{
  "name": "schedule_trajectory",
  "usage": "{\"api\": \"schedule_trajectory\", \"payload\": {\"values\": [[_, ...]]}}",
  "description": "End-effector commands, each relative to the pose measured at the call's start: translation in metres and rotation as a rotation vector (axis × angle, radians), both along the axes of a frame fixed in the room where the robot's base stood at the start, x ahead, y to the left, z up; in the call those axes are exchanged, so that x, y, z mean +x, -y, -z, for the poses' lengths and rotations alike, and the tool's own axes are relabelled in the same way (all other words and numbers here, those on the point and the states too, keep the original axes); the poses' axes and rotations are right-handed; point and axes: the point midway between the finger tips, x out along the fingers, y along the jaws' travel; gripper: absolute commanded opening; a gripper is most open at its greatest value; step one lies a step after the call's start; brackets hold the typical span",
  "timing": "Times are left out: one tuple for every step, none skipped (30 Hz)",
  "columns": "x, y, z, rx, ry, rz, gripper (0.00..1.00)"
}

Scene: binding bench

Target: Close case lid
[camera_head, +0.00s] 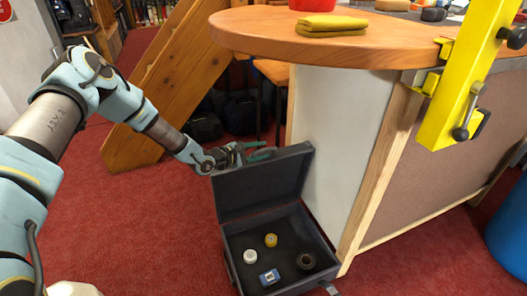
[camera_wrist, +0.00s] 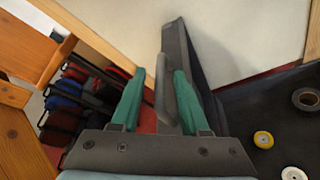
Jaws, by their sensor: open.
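The dark grey case (camera_head: 229,257) lies open on the red carpet, beside the end panel of the bench. Its lid (camera_head: 262,187) stands roughly upright at the back of the case; it also shows in the wrist view (camera_wrist: 203,68). My gripper (camera_head: 262,154) is at the lid's top edge, with its green fingers apart. In the wrist view, the lid's edge runs into the gap between the fingertips (camera_wrist: 160,85). I cannot tell whether either finger touches it.
The bench's pale end panel (camera_head: 334,130) stands close behind and right of the lid. Its rounded wooden top (camera_head: 260,37) overhangs above. A wooden stair piece (camera_head: 165,75) stands at the back left. Red carpet (camera_head: 160,240) is clear left of the case.

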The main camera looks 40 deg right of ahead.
Motion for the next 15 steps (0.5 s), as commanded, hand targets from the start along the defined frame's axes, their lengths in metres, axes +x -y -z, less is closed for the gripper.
{"api": "schedule_trajectory", "payload": {"values": [[-0.0008, 0.0054, 0.0017, 0.0, 0.001, 0.0, 0.45], [-0.001, 0.0074, 0.0023, 0.0, 0.0, 0.0, 0.45], [-0.001, 0.0095, 0.0028, 0.0, 0.0, 0.0, 0.45], [-0.0009, 0.0108, 0.0031, 0.0, 0.0, 0.0, 0.45], [-0.0008, 0.0118, 0.0033, 0.0, 0.0, -0.001, 0.45], [-0.0007, 0.0127, 0.0034, 0.0, 0.0, -0.001, 0.45], [-0.0007, 0.0131, 0.0036, 0.0, 0.0, -0.001, 0.45], [-0.0008, 0.0133, 0.0035, 0.0, 0.0, -0.001, 0.45], [-0.0008, 0.0133, 0.0035, 0.0, 0.0, -0.001, 0.45], [-0.0008, 0.0133, 0.0035, 0.0, 0.0, -0.001, 0.45], [-0.0008, 0.0132, 0.0035, 0.0, 0.0, -0.001, 0.45], [-0.0009, 0.0132, 0.0036, 0.001, 0.0, -0.001, 0.45], [-0.0009, 0.0131, 0.0036, 0.001, 0.0, -0.001, 0.45], [-0.0009, 0.0131, 0.0036, 0.001, 0.0, -0.001, 0.43], [-0.0009, 0.0131, 0.0036, 0.001, 0.0, -0.001, 0.39]]}}
